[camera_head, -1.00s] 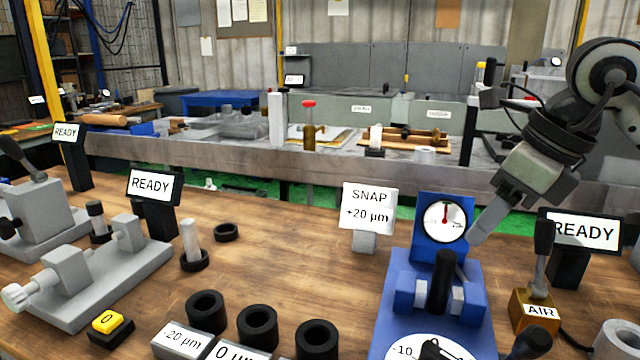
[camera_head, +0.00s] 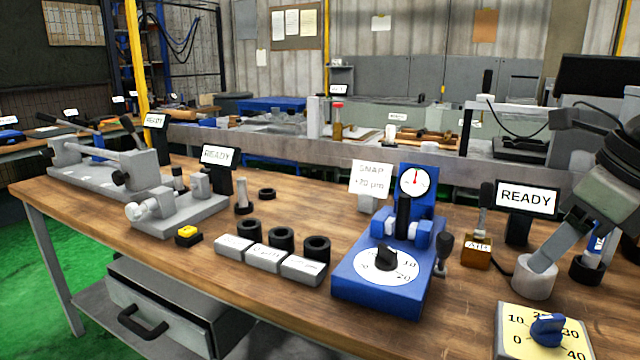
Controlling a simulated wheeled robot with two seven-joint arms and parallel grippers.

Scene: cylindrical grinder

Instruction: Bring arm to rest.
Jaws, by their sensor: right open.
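My right arm comes in from the right edge. Its right gripper (camera_head: 547,254) points down and left, with the fingertips at or in front of the grey cylindrical holder (camera_head: 535,280); I cannot tell whether they touch. The gripper is open, and I see no part held in it. My left arm and gripper are out of view.
A blue gauge fixture (camera_head: 375,285) with a dial stands on the wooden bench (camera_head: 290,330). A brown AIR valve (camera_head: 477,251), a READY display (camera_head: 526,198) and a yellow knob panel (camera_head: 530,335) surround the gripper. Black rings (camera_head: 317,247) and grey measuring fixtures stand further left.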

